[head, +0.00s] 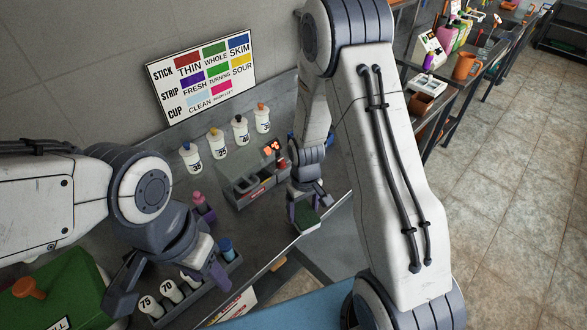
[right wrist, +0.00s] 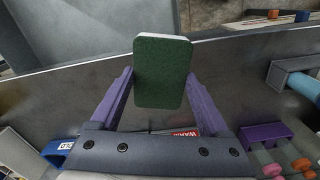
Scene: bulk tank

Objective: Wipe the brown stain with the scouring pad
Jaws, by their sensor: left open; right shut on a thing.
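The scouring pad (head: 307,217) is a dark green block with a pale backing. My right gripper (head: 306,203) is shut on it near the front edge of the grey counter. In the right wrist view, the pad (right wrist: 160,75) stands out between the two purple fingers of the right gripper (right wrist: 160,88), green face to the camera. I cannot tell whether the pad touches the counter. My left gripper (head: 168,284) is open over the rack of white bottles at lower left. I cannot make out a brown stain in either view; the arms hide part of the counter.
A grey caddy (head: 255,184) sits left of the right gripper. Several white bottles (head: 220,142) stand along the wall below a colour-chart sign (head: 203,75). A bottle rack (head: 185,300) and a green box (head: 65,285) are at lower left. Bare counter (head: 262,228) lies before the caddy.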

